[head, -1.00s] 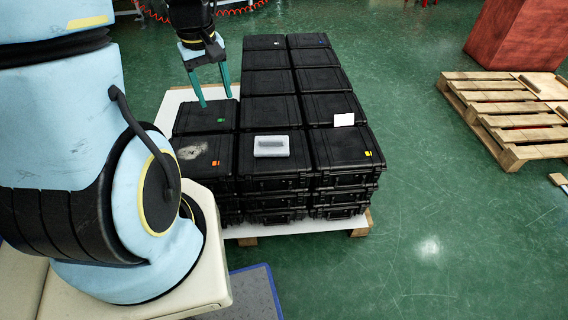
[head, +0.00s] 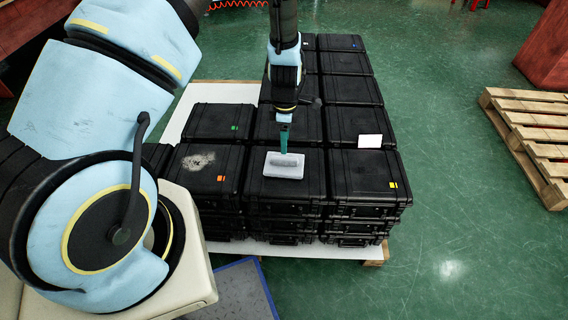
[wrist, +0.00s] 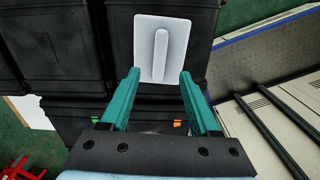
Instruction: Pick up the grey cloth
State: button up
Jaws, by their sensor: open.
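The grey cloth (head: 284,165) looks like a pale grey flat rectangle with a raised rounded ridge along its middle. It lies on top of a black case in the front middle of the stack. In the wrist view the cloth (wrist: 148,67) is just past my fingertips, its ridge running nearly in line with the fingers. My gripper (head: 284,149) points down over the cloth's far side. In the wrist view the two teal fingers of my gripper (wrist: 159,76) are apart, with nothing held between them. I cannot tell the exact height gap.
Several black cases (head: 362,176) stand stacked on a white-topped pallet (head: 315,250). A white card (head: 370,141) lies on a case to the right. A wooden pallet (head: 530,125) lies on the green floor at the far right. The floor between them is clear.

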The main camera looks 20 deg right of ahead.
aim_at(286, 158)
jog(key=shift+d+f+p, duration=0.1)
jog(key=shift+f+p, duration=0.8)
jog(key=shift+f, duration=3.05)
grip_shut()
